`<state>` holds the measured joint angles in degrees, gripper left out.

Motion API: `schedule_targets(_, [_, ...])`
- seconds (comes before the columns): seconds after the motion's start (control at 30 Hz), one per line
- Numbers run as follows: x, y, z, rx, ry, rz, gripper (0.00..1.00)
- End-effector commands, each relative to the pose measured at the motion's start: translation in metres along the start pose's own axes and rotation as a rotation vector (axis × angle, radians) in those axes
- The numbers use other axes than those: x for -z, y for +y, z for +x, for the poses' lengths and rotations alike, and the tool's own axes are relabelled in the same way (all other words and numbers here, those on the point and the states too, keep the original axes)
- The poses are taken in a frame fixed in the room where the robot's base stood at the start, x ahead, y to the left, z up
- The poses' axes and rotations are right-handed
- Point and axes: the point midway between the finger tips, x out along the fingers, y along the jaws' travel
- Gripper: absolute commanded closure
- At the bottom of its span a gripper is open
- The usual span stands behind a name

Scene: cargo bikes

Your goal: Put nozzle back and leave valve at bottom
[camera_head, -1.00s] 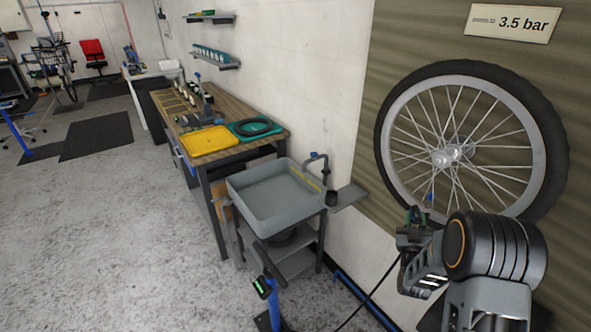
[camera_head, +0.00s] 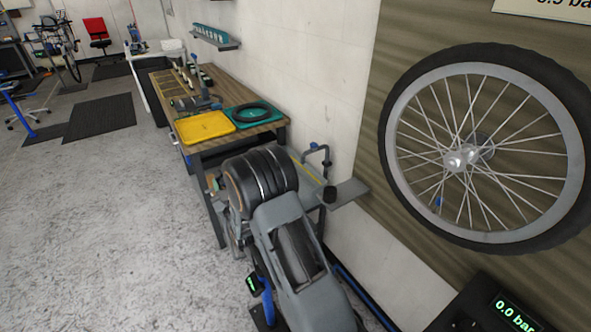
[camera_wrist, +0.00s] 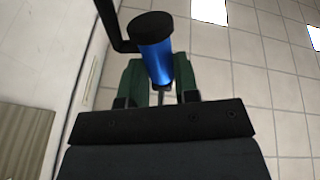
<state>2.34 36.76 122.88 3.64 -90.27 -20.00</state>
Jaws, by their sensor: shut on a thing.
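My gripper (camera_wrist: 158,80) shows in the wrist view with its green fingers on either side of a blue cylinder with black ends, which I take for the nozzle (camera_wrist: 154,58). A black tube or arm runs off its top. The spoked wheel (camera_head: 398,115) hangs on the wall panel at right. Its blue valve (camera_head: 438,202) sits at the lower left of the rim, close to the bottom.
A blue pump stand (camera_head: 268,300) with a small green display is low in front, partly behind my arm. A black gauge (camera_head: 513,316) reads 0.0 bar. The bench holds a yellow tray (camera_head: 205,127).

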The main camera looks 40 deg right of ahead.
Motion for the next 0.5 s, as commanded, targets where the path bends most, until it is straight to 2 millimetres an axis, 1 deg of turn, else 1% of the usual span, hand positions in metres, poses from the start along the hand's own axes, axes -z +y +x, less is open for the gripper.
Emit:
schedule_targets(0.03, [-0.012,0.015,0.002,-0.054,-0.023,-0.009,0.92])
schedule_targets(0.07, [-0.018,0.026,0.003,-0.092,-0.043,-0.015,0.92])
schedule_targets(0.17, [-0.038,0.069,0.006,-0.242,-0.126,-0.030,0.92])
schedule_targets(0.2, [-0.046,0.088,0.007,-0.310,-0.161,-0.034,0.92])
schedule_targets(0.27, [-0.059,0.118,0.004,-0.412,-0.214,-0.037,0.92])
schedule_targets(0.3, [-0.066,0.137,0.001,-0.478,-0.247,-0.037,0.92])
schedule_targets(0.37, [-0.076,0.167,-0.005,-0.576,-0.294,-0.034,0.92])
schedule_targets(0.4, [-0.082,0.185,-0.011,-0.638,-0.323,-0.030,0.92])
schedule_targets(0.47, [-0.091,0.212,-0.021,-0.727,-0.360,-0.021,0.92])
schedule_targets(0.5, [-0.096,0.229,-0.028,-0.782,-0.383,-0.014,0.92])
